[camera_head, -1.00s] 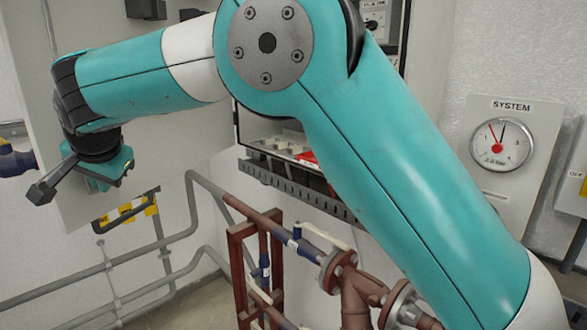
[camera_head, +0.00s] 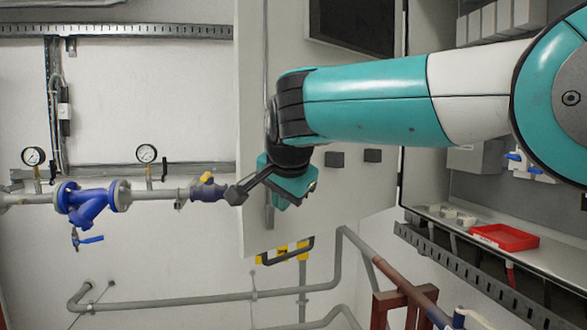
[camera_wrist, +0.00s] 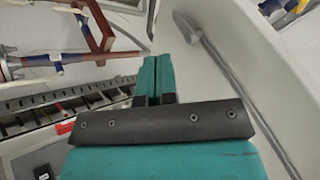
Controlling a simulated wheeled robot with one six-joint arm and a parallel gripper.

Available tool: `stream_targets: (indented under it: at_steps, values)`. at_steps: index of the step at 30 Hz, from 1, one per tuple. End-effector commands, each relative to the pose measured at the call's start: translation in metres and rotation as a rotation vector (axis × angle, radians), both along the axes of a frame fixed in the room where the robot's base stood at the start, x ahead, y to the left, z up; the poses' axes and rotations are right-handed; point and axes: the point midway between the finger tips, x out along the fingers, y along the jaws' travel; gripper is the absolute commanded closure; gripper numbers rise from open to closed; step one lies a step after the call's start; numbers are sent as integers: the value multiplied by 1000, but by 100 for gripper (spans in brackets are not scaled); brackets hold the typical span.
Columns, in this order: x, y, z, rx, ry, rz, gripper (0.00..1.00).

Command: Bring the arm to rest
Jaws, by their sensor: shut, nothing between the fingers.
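My gripper (camera_head: 290,191) hangs at the left end of my arm in the head view, in front of the grey cabinet door (camera_head: 355,215). The arm reaches in nearly level from the right edge. In the wrist view the two teal fingers (camera_wrist: 154,76) lie together, shut, with nothing between them. The fingers are small in the head view and their tips are hard to make out there.
Right of the door is the open cabinet with a red tray (camera_head: 504,237) on its ledge. A blue valve (camera_head: 85,203) and pressure gauges (camera_head: 147,153) sit on the left wall pipe. Grey pipes (camera_head: 205,301) and a brown pipe (camera_head: 405,284) run below.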

Motion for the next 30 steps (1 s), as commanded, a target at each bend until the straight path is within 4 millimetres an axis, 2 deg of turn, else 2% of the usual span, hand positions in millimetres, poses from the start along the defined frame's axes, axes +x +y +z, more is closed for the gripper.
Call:
stream_targets:
  at_steps: [6, 12, 18, 30]
  values:
    - [-33, -4, 45, 4, -3, 1, 100]
    - [-53, -8, 75, 1, -1, 2, 100]
    - [-60, -10, 85, 1, 0, 1, 100]
    - [-58, -10, 82, -1, 1, 0, 100]
